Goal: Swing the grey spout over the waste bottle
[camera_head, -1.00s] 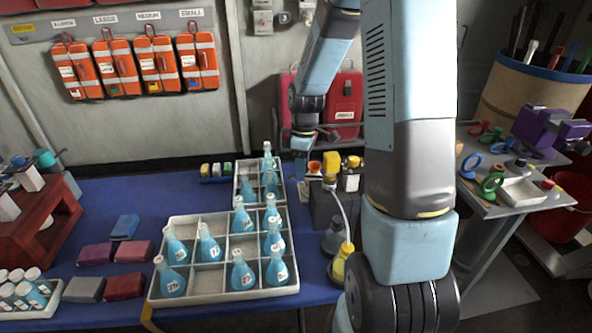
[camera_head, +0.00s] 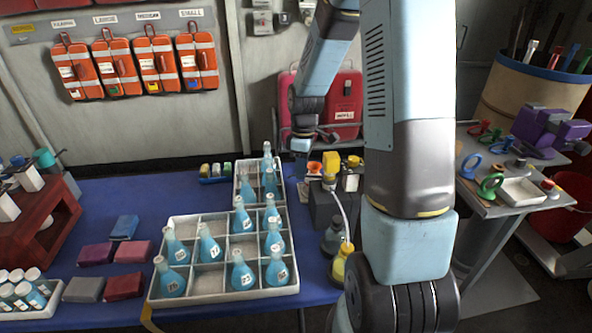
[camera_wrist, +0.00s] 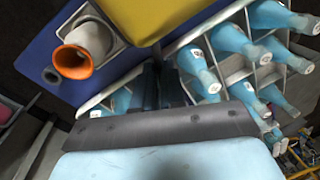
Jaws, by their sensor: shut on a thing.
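My gripper (camera_wrist: 163,80) shows in the wrist view as dark fingers close together, their tips by the lower edge of a large yellow block (camera_wrist: 145,15). It seems shut on this block, though the contact is not clear. In the head view the end of my arm (camera_head: 301,145) is left of the yellow block (camera_head: 330,163); the fingers are hard to make out. The pale grey spout (camera_head: 344,208) curves down from the dark apparatus to just above a yellow flask (camera_head: 342,264). A dark grey flask (camera_head: 332,240) stands behind it. I cannot tell which is the waste bottle.
An orange-rimmed funnel (camera_wrist: 75,60) stands close to my gripper, left in the wrist view. A white divided tray (camera_head: 208,284) of blue flasks lies left of the apparatus. A side table (camera_head: 500,205) with rings and a purple device is at right.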

